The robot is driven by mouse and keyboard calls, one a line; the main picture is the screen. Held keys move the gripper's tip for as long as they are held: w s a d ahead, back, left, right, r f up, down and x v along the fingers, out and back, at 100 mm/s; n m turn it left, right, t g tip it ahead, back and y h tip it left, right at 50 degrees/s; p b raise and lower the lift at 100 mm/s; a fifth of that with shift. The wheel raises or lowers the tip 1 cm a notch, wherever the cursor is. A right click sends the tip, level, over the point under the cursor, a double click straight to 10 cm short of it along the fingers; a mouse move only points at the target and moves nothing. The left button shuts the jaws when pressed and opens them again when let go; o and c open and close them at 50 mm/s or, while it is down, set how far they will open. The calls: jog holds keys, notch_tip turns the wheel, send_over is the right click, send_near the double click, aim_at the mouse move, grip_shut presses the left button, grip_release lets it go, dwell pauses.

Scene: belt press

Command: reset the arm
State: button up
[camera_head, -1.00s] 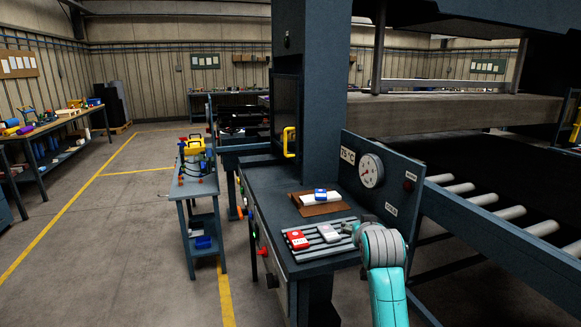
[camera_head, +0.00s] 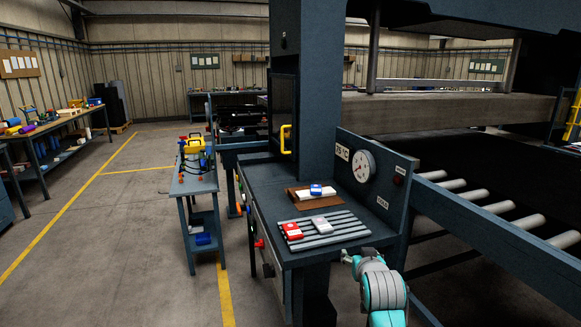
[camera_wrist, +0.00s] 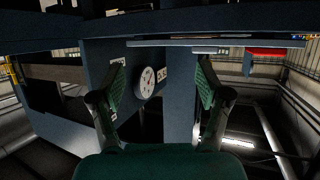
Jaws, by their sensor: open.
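My gripper (camera_head: 352,258) is low beside the front right corner of the press's side table, just off its edge. In the wrist view my gripper (camera_wrist: 161,76) has its two green-padded fingers spread wide, with nothing held between them. The teal arm behind it is bent at the bottom of the head view. The table's grooved rack (camera_head: 345,232) holds a red-and-white box (camera_head: 291,230) and a whitish-grey box (camera_head: 321,225), both apart from my gripper.
A round gauge (camera_head: 364,166) stands on the panel behind the table; it also shows in the wrist view (camera_wrist: 148,82). Rollers (camera_head: 497,208) lie right. A small cart (camera_head: 198,186) stands left, with open floor beyond.

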jog(key=s+f, duration=1.2)
jog(key=f, duration=0.3)
jog(key=s+f+y, duration=0.1)
jog(key=s+f, duration=0.4)
jog(key=s, duration=0.8)
jog(key=s+f, duration=0.4)
jog(key=s, duration=1)
jog(key=s+r, duration=0.5)
jog(key=s, duration=0.7)
jog(key=s+r+t, duration=0.1)
jog(key=s+r, duration=0.4)
jog(key=s, duration=0.8)
jog(key=shift+a+r+n, duration=0.2)
jog(key=shift+a+n, duration=0.05)
jog(key=shift+n, duration=0.15)
